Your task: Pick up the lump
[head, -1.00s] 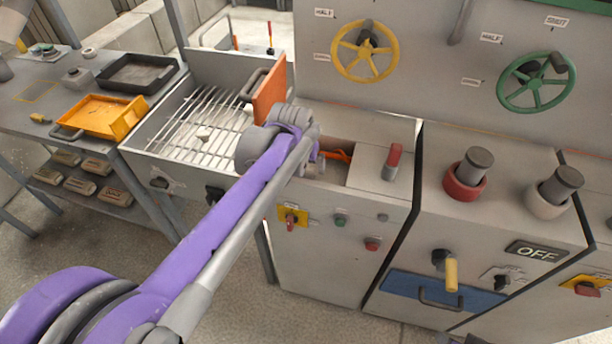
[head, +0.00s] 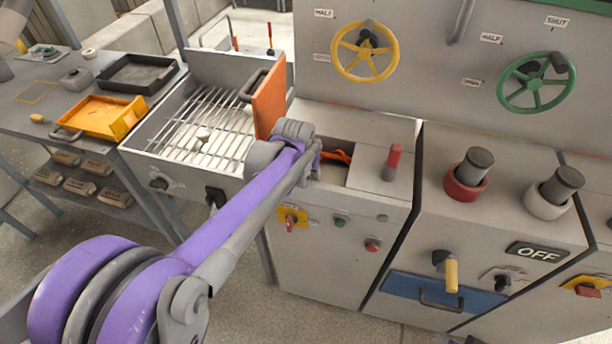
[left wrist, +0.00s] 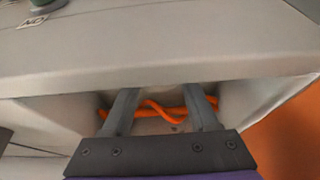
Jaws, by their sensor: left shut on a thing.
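My left gripper (left wrist: 163,93) reaches down into an open recess (head: 325,172) in the grey cabinet top. Its two grey fingers stand apart on either side of a pale patch (left wrist: 157,93), which looks like the lump; most of it is hidden, so its shape is unclear. An orange hose-like strand (left wrist: 165,113) runs across the recess by the fingers, and it also shows in the head view (head: 338,156). In the head view my left wrist covers the gripper. A small whitish piece (head: 203,134) lies on the grate. My right gripper is not in view.
An upright orange panel (head: 269,103) stands beside the recess, by the grate (head: 190,120). A red-handled lever (head: 392,162) stands right of the recess. A yellow tray (head: 105,116) and a black tray (head: 135,73) sit on the left bench. Handwheels are on the wall behind.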

